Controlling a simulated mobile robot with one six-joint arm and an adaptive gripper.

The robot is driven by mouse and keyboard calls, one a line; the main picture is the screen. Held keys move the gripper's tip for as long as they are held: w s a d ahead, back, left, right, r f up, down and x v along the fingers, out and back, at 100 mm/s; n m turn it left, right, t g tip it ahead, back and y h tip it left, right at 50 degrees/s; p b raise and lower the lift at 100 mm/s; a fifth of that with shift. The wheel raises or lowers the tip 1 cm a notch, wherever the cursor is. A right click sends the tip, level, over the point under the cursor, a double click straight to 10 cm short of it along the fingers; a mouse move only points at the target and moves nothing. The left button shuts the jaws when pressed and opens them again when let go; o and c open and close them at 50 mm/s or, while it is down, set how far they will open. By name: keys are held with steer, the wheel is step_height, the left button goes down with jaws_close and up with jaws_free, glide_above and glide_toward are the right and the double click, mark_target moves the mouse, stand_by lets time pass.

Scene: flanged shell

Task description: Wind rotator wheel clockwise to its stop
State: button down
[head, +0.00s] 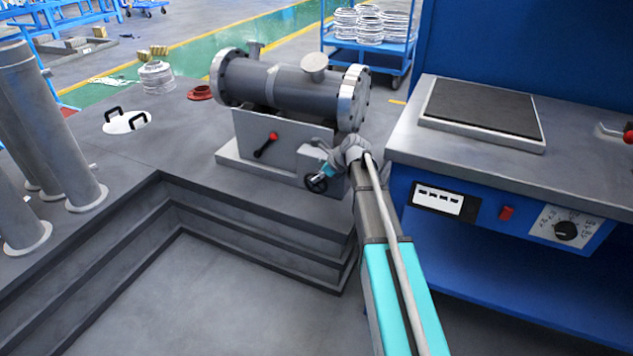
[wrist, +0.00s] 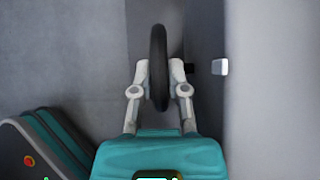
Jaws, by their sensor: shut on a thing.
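The rotator wheel (head: 316,183) is a small dark handwheel on the front of the grey rotator block (head: 284,142) under the flanged shell (head: 290,88). In the wrist view the wheel (wrist: 158,50) appears edge-on as a dark upright rim. My gripper (wrist: 159,82) is shut on the rim, one finger on each side. In the head view my gripper (head: 326,172) is at the wheel, and my wrist partly hides the block's right end. The wheel's turn angle cannot be told.
A lever with a red knob (head: 273,136) sits on the block's front, left of the wheel. A blue workbench (head: 520,165) with a dark plate stands close on the right. The stepped grey platform (head: 130,220) drops away in front. Grey cylinders (head: 45,130) stand at left.

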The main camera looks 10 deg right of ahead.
steer(key=shift+s+d+f+y+b, duration=0.15)
steer(key=shift+y+b, duration=0.25)
steer(key=shift+b, duration=0.05)
steer(key=shift+t, duration=0.3)
steer(key=c, duration=0.9)
jaws_free()
steer(key=shift+r+p, duration=0.2)
steer(key=shift+p, duration=0.3)
